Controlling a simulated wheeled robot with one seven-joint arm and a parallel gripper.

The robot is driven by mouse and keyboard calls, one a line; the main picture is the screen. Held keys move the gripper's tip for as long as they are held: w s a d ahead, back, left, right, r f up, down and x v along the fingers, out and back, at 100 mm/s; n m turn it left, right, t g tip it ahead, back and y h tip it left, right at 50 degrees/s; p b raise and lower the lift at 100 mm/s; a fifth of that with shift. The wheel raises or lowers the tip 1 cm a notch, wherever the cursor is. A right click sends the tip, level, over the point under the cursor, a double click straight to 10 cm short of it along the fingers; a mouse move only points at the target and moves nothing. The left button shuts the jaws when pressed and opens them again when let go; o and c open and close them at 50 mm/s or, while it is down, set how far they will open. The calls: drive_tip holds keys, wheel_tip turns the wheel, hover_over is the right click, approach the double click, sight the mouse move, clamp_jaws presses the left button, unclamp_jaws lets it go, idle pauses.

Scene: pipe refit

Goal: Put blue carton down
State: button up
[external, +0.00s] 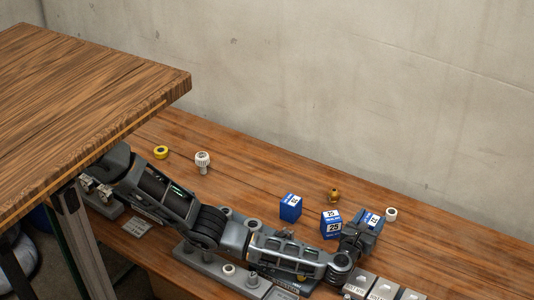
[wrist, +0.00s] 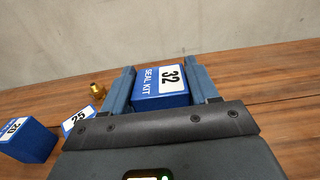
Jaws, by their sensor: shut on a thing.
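A blue carton (wrist: 160,88) with a white label reading "SEAL KIT" and 32 sits between the two fingers of my gripper (wrist: 163,80) in the wrist view. The fingers are shut on its sides. In the external view my gripper (external: 362,234) is at the right, low over the bench, and the held carton (external: 373,219) shows at its far end. I cannot tell whether the carton touches the bench. Two more blue cartons stand left of my gripper: one marked 25 (external: 331,231) close beside it, and one marked 20 (external: 290,212) further left.
A brass fitting (external: 334,196) stands behind the cartons, and a white ring (external: 391,214) lies right of my gripper. Grey labelled blocks (external: 383,289) and a grey pegged plate (external: 222,270) line the front. A yellow ring (external: 161,152) and white-capped part (external: 202,160) stand left.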

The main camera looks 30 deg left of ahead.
drive_tip(key=shift+f+b, duration=0.3)
drive_tip(key=shift+f, duration=1.45)
drive_tip(key=shift+f+b, duration=0.55)
drive_tip(key=shift+f, duration=0.1)
drive_tip(key=o, duration=1.1)
drive_tip(key=shift+r, duration=0.2)
